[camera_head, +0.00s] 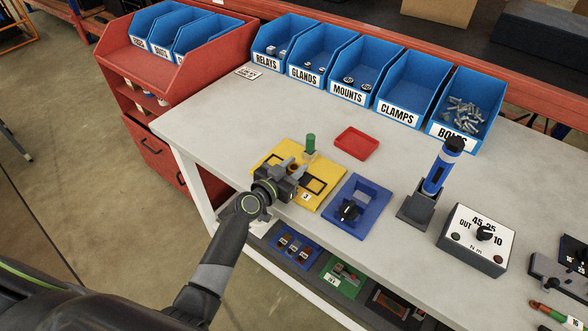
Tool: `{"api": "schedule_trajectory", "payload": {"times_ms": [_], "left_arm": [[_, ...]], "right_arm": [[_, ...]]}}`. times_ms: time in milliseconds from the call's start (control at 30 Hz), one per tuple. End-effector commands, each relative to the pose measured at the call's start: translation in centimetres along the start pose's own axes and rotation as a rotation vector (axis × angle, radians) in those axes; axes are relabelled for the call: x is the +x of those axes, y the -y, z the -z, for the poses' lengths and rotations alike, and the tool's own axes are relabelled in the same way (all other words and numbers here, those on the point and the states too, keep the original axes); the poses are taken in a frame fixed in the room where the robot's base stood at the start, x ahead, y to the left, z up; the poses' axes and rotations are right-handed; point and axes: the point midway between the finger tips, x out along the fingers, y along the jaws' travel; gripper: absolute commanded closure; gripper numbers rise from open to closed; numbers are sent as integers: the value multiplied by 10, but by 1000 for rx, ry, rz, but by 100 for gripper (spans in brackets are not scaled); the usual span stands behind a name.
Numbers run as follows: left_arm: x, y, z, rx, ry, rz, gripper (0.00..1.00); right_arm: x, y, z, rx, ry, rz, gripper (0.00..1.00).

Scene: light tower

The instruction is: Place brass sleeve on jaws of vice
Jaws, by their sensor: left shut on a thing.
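My left gripper (294,168) is over the yellow board (330,171) on the grey bench. It is shut on a small brownish piece between its fingers, which looks like the brass sleeve; the fingers hide most of it. A green cylinder (310,143) stands upright just beyond the fingertips, at the far side of the board. My right gripper is not in view.
A red tray (357,143) and a blue fixture (371,188) with a black knob lie near the board. A blue-handled tool (437,172) stands upright in a holder. A torque box (475,241) is farther right. Blue bins (402,92) line the back. The bench's left part is clear.

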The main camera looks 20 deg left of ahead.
Motion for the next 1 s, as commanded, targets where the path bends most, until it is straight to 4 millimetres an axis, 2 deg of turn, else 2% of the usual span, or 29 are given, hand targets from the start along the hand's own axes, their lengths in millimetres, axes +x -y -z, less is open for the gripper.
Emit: {"api": "schedule_trajectory", "payload": {"times_ms": [367,400,567,833,1000], "left_arm": [[1,0,-3,0,-2,0,94],[1,0,-3,0,-1,0,69],[0,0,-2,0,-1,0,48],[0,0,-2,0,-1,0,48],[0,0,0,-1,0,0,48]], "right_arm": [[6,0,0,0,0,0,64],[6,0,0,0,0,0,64],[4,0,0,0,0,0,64],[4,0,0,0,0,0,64],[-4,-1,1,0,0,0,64]]}}
